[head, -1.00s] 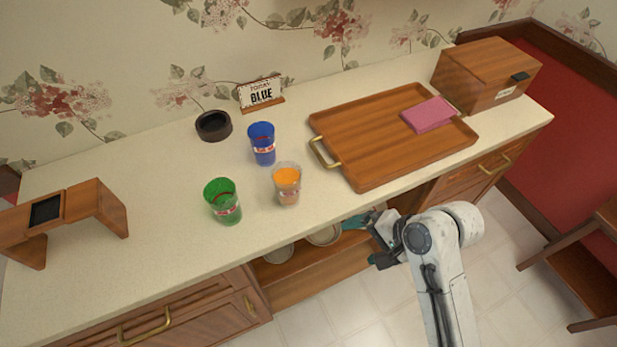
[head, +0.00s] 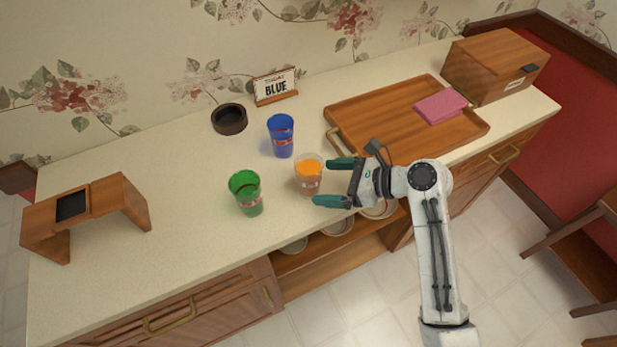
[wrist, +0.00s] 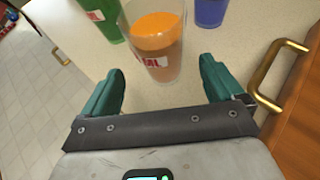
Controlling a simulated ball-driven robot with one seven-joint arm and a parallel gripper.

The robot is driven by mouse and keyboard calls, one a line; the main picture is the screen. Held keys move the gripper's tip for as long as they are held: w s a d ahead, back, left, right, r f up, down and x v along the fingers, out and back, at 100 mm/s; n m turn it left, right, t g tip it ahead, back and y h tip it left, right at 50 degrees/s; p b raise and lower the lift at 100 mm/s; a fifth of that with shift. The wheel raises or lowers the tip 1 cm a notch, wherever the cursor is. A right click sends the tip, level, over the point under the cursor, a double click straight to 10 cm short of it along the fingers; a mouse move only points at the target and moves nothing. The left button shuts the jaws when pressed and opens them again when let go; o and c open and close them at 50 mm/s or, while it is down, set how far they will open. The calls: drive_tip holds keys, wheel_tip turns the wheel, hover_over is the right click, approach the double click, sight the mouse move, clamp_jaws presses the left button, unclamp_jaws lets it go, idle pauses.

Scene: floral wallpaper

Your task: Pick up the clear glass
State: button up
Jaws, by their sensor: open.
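The clear glass (head: 309,175) stands upright on the counter and looks filled with something orange. In the wrist view the clear glass (wrist: 157,55) is just beyond and between my fingertips, apart from them. My gripper (head: 330,182) is open and empty, at the counter's front edge, right of the clear glass and pointing at it. My gripper's two green fingers also show in the wrist view (wrist: 160,85). A green glass (head: 246,194) stands left of the clear glass, and a blue glass (head: 281,136) stands behind it.
A wooden tray (head: 364,125) with brass handles holds a pink cloth (head: 441,106) to the right. A sign (head: 275,87) reading "BLUE", a dark round dish (head: 229,119), a wooden box (head: 494,66) and a wooden stand (head: 96,200) are also on the counter. Open shelves hold bowls below.

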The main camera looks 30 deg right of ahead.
drive_tip(key=shift+p+x, duration=0.35)
drive_tip(key=shift+x, duration=2.6)
drive_tip(key=shift+w+r, duration=0.15)
drive_tip(key=shift+c, duration=0.2)
drive_tip(key=c, duration=1.3)
drive_tip(key=shift+o, duration=0.2)
drive_tip(key=shift+r, duration=0.1)
